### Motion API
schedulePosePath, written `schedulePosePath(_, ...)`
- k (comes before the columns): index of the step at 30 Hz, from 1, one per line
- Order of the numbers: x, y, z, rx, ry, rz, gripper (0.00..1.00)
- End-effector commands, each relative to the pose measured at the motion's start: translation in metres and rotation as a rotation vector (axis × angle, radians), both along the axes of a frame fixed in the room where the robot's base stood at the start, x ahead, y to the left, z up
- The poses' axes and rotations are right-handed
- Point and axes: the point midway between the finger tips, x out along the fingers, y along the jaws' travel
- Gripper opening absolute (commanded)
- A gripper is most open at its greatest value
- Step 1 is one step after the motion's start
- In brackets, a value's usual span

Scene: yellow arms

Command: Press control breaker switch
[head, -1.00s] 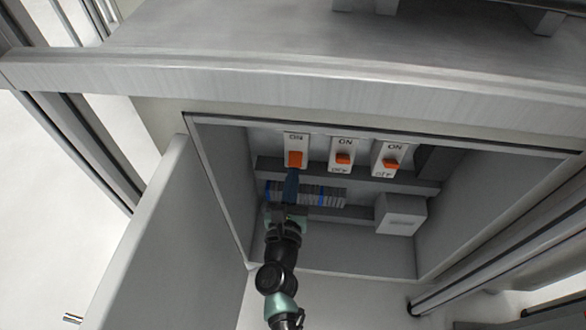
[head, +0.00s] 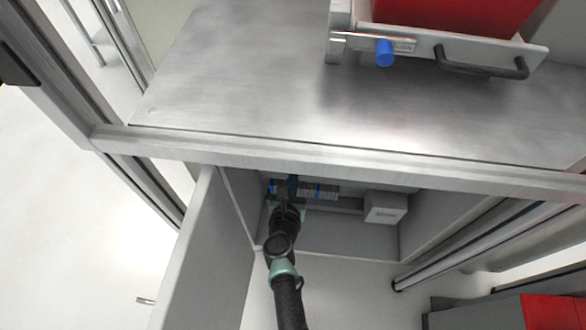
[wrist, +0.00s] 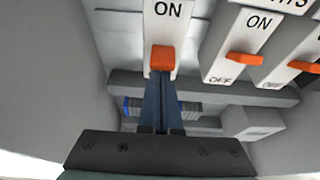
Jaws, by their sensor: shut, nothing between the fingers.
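Three white breaker switches with orange levers show in the wrist view: left (wrist: 162,58), middle (wrist: 242,60) and right (wrist: 303,66). Each of the left and middle ones shows an ON label at its top. OFF shows under the middle and right levers; under the left lever no OFF label is seen. My gripper (wrist: 163,80) is shut and empty, its fingertips right below the left lever; I cannot tell whether they touch it. In the head view my gripper (head: 291,182) reaches into the cabinet, and the switches are hidden behind the counter edge.
The open cabinet door (head: 205,260) stands left of my arm. A grey box (head: 385,208) and a row of small terminals (head: 320,191) sit inside the cabinet (head: 430,222). The metal counter (head: 250,90) overhangs it, with a red container (head: 450,15) on top.

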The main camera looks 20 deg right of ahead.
Motion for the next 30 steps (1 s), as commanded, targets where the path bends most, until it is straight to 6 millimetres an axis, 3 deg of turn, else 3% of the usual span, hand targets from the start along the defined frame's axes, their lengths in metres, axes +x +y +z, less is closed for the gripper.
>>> schedulePosePath(1, 0.001, 0.0, 0.01, 0.007, 0.014, 0.0, 0.0)
schedulePosePath(13, 0.0, 0.001, 0.012, 0.058, 0.13, 0.0, 0.0)
schedulePosePath(30, 0.0, 0.0, 0.021, 0.053, 0.128, -0.001, 0.0)
